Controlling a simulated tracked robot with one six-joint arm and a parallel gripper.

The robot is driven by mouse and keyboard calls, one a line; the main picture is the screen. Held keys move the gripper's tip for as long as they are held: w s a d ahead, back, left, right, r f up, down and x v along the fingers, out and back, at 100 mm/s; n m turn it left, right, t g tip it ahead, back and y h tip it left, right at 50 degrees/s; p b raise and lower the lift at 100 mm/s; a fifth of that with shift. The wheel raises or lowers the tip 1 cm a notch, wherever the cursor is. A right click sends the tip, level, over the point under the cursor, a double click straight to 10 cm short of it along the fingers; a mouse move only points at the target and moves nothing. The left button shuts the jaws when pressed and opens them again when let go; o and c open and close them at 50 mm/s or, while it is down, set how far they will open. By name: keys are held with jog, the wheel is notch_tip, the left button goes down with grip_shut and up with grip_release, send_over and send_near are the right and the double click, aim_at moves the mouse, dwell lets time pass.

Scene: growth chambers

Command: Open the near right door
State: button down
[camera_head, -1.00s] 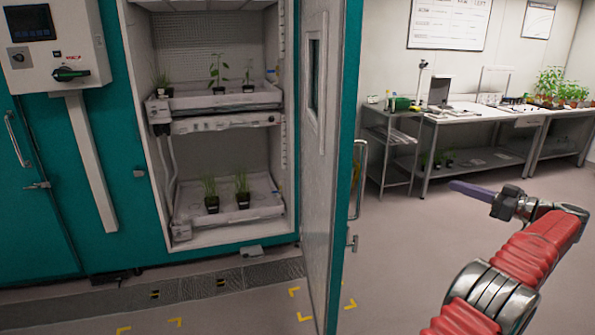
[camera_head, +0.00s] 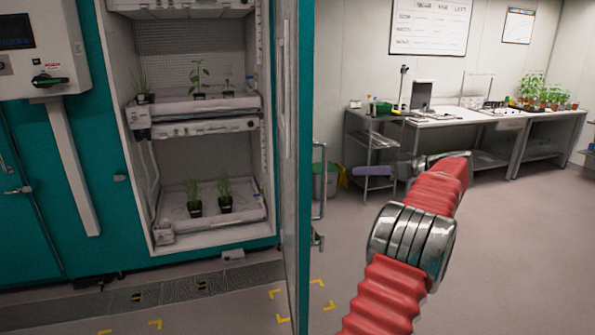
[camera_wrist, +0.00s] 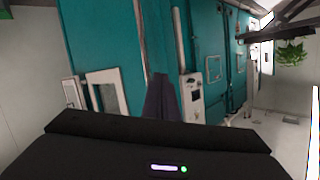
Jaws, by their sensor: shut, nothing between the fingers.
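The teal chamber door (camera_head: 305,150) stands open and is seen almost edge-on in the head view. Its pale inner face is a narrow strip on the left, and a long bar handle (camera_head: 321,180) shows on its right side. My gripper's purple fingers (camera_head: 372,171) are shut and empty, to the right of the handle with a gap between them in the picture. My wrist hides part of the gripper. In the wrist view the shut fingers (camera_wrist: 163,98) point toward teal panelling (camera_wrist: 120,50).
The open chamber (camera_head: 200,235) holds two shelves with potted plants. A control box (camera_head: 40,60) hangs at left above another closed door (camera_head: 20,210). A wire shelf cart (camera_head: 372,150) and workbench (camera_head: 450,122) stand at the back right. The floor (camera_head: 500,260) at right is clear.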

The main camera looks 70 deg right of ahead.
jog(key=w+a+r+g+y, duration=0.1)
jog(key=w+a+g+y, duration=0.15)
jog(key=w+a, duration=1.15)
jog(key=w+a+r+g+y, duration=0.1)
jog(key=w+a+g+y, duration=0.15)
jog(key=w+a, duration=1.15)
jog(key=w+a+f+n+g, duration=0.1)
jog(key=w+a+f+g, duration=0.15)
jog(key=a, duration=1.25)
jog(key=w+a+f+n+g, duration=0.2)
jog(key=w+a, duration=0.2)
jog(key=a, duration=1.1)
jog(key=s+a+f+n+h, duration=0.1)
jog(key=s+a+f, duration=0.3)
jog(key=s+a, duration=0.2)
jog(key=s+a+f+n, duration=0.2)
jog(key=s+a+f, duration=0.2)
jog(key=a, duration=0.5)
jog(key=shift+s+a+f+h, duration=0.25)
jog(key=shift+s+h, duration=0.15)
jog(key=shift+s, duration=0.6)
jog(key=shift+w+t, duration=0.1)
jog(key=shift+t, duration=0.15)
